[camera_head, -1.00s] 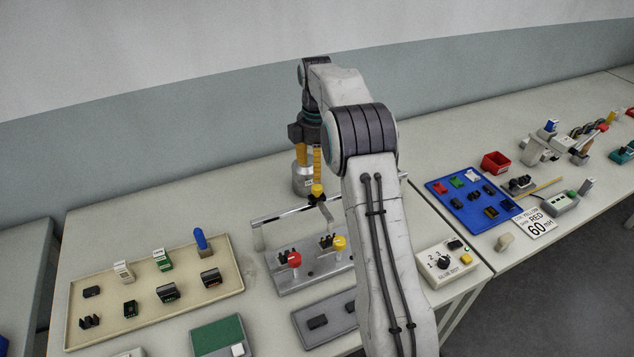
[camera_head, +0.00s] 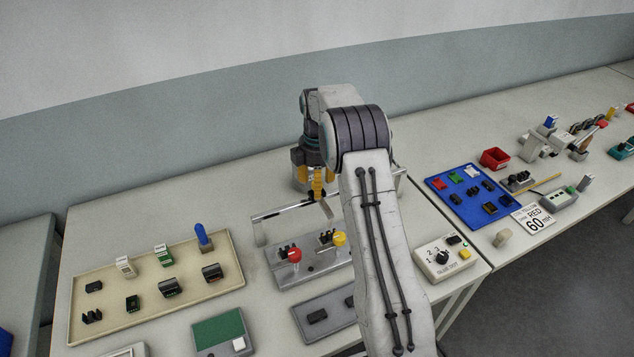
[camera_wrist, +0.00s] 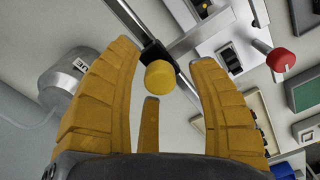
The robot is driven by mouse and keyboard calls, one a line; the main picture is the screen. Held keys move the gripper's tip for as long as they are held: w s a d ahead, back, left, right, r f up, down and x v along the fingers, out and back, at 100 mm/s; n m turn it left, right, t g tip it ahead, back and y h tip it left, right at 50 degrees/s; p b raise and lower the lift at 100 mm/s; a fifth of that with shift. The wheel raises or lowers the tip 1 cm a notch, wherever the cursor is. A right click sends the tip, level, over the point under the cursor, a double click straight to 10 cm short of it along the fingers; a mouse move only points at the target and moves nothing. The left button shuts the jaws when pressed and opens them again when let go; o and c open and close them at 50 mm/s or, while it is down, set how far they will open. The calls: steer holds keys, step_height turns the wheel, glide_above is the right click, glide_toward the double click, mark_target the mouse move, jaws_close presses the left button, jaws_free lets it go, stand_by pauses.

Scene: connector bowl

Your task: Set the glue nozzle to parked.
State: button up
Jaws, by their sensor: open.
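A metal rail (camera_head: 275,213) on end posts spans behind a grey fixture plate (camera_head: 285,277). A black slider with a yellow knob (camera_wrist: 160,76), which looks like the glue nozzle carriage, sits on the rail. My gripper (camera_head: 318,192) points down over the rail in the head view, its orange fingers hiding the knob there. In the wrist view, my gripper (camera_wrist: 165,55) is open, with the knob between its fingers and space on both sides. I cannot tell whether a finger touches it. A silver pot (camera_wrist: 62,82) stands beside the fingers and is partly hidden in the head view.
Red-knobbed (camera_head: 295,255) and yellow-knobbed (camera_head: 339,240) levers stand on the plate in front of the rail. A white dial box (camera_head: 432,268) is to the right. A beige tray (camera_head: 150,310) of connectors lies left. A blue tray (camera_head: 450,205) and red bin (camera_head: 494,158) lie further right.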

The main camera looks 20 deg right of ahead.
steer(key=shift+o, duration=0.3)
jaws_close()
stand_by(0.3)
